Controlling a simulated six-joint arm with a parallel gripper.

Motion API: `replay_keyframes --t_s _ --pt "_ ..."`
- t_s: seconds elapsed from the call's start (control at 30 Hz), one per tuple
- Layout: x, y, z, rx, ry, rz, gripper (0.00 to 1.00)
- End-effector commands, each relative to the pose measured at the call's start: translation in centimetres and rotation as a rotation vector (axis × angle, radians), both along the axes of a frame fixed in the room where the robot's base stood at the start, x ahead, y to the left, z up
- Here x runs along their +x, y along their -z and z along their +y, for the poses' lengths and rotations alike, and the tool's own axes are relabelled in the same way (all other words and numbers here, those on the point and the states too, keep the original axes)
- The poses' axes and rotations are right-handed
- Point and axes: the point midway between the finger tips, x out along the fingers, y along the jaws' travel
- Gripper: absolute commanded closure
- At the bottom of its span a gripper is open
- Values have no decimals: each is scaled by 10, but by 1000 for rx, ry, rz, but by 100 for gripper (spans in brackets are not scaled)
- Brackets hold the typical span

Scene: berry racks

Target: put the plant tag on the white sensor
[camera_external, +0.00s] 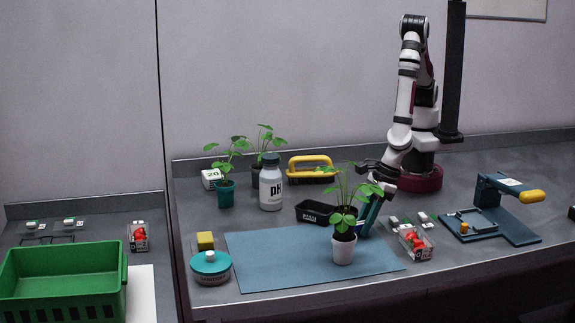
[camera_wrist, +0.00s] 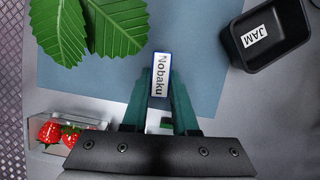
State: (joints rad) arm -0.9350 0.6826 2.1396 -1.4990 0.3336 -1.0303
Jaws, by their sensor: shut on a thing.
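The plant tag (camera_wrist: 161,76) is a small upright piece with a white face reading "Nobaku" and blue edges. My gripper (camera_wrist: 160,99) is shut on it between its teal fingers. In the external view my gripper (camera_external: 364,224) points down near the right part of the blue mat, just behind the plant in the white pot. I cannot make out the tag there. A white box with a dark "20" on its face (camera_external: 211,179), which looks like the white sensor, stands at the back left of the bench, well away from my gripper. The wrist view does not show it.
The potted plant (camera_external: 343,248) stands close beside my gripper, its leaves (camera_wrist: 95,25) near the tag. A black JAM tray (camera_external: 318,212) and a berry box (camera_external: 414,243) are nearby. A pH bottle (camera_external: 271,187) and teal-potted plant (camera_external: 225,195) stand near the sensor. The blue mat's left (camera_external: 270,255) is clear.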

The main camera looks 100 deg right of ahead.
Motion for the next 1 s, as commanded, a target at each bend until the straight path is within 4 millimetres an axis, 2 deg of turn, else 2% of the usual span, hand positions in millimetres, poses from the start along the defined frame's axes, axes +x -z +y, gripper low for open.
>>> replay_keyframes --t_s 0.47,0.57,0.73,1.0 --pt "0 -5 0 2 1 -2 100" --pt "1 -15 0 2 1 -3 100" --pt "0 -44 0 6 2 -2 100" --pt "16 -80 -63 3 7 -3 100"
